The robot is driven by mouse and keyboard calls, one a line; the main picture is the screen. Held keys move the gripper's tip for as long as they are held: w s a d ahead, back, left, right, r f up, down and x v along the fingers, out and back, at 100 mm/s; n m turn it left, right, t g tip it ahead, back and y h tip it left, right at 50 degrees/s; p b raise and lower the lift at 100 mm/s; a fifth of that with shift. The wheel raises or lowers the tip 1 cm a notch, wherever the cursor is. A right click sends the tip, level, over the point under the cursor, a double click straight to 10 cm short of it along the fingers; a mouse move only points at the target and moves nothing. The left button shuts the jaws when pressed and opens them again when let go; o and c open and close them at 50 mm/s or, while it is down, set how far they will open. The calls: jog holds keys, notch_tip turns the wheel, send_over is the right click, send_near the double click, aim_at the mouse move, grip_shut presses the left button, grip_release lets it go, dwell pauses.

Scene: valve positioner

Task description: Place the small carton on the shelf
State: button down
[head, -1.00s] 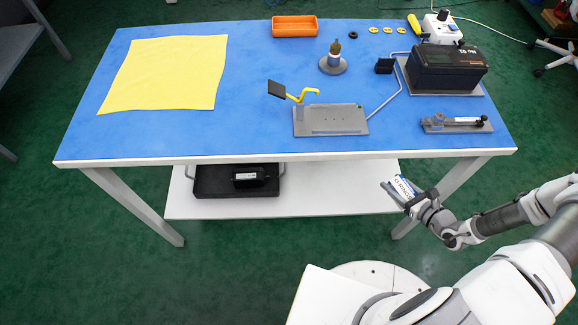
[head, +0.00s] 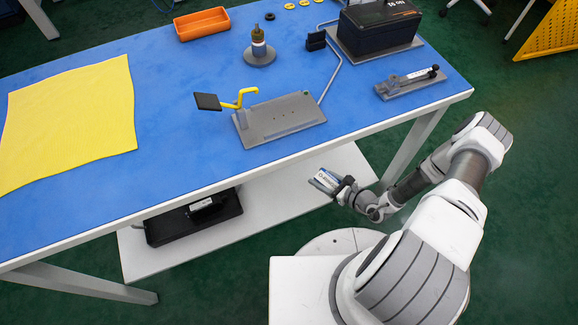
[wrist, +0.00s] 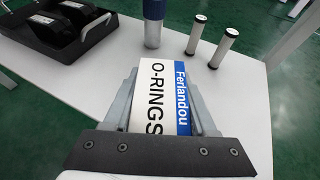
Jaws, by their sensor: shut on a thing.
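The small carton (wrist: 162,95), white with a blue band and the words "Ferlandou O-RINGS", is held between the fingers of my gripper (wrist: 163,100) in the wrist view. In the head view the carton (head: 326,180) shows at the tip of my gripper (head: 332,184), below the table top's front edge. The white lower shelf (head: 270,205) lies under the blue-topped table, and in the head view the carton appears over its right part. The wrist view shows the shelf surface (wrist: 120,52) ahead of the carton. I cannot tell whether the carton touches the shelf.
A table leg (head: 412,145) rises at the right. Bare shelf lies between tray and cylinders.

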jog(key=b, duration=0.6)
send_over(317, 168)
notch_tip(317, 168, down, 7)
jog(key=shift+s+a, duration=0.15)
jog(key=shift+f+b, duration=0.9)
jog(key=shift+f, duration=1)
jog(key=shift+f, duration=0.2)
jog(key=shift+c, duration=1)
grip_release()
jog(key=shift+r, duration=0.1)
